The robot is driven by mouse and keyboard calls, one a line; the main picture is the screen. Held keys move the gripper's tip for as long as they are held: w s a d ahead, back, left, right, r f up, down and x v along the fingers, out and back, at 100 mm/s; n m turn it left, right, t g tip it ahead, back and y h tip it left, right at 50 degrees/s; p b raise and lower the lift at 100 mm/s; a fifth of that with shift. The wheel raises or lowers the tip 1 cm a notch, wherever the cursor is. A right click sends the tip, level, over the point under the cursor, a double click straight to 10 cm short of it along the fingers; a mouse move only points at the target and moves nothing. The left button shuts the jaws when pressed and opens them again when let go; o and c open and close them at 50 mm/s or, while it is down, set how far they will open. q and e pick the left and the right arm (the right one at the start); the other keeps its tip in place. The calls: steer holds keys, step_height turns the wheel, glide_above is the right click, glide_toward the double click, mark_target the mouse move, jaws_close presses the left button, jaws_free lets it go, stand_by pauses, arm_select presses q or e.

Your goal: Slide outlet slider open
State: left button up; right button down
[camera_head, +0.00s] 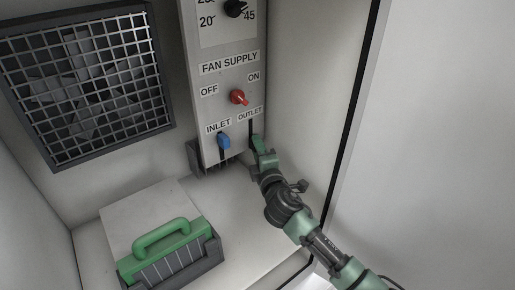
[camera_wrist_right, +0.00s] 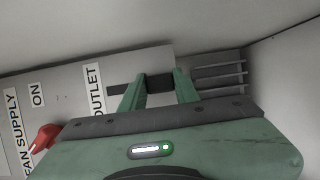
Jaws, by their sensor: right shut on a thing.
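The control panel (camera_head: 223,118) carries a vertical slot (camera_head: 251,127) under the OUTLET label (camera_head: 250,115). My right gripper (camera_head: 258,145) is at the lower part of this slot and covers the outlet slider in the head view. In the right wrist view, the fingers of my right gripper (camera_wrist_right: 160,90) close on the dark outlet slider (camera_wrist_right: 159,82) from both sides. The dark slot (camera_wrist_right: 119,89) shows between the slider and the OUTLET label. The blue inlet slider (camera_head: 223,141) is just left of the gripper, apart from it. My left gripper is out of view.
A red fan supply switch (camera_head: 238,97) and a black dial (camera_head: 235,8) are higher on the panel. A slatted vent (camera_wrist_right: 220,72) lies beyond the slider. A fan grille (camera_head: 88,82) is at left. A green-handled box (camera_head: 165,245) stands below. The right wall is close.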

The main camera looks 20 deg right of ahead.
mark_target(254, 122)
stand_by(0.7)
step_height(254, 122, up, 7)
steer(key=p, duration=0.6)
steer(key=shift+f, duration=0.15)
steer(key=c, duration=1)
jaws_free()
steer(key=shift+c, duration=0.2)
steer(key=shift+f, duration=0.1)
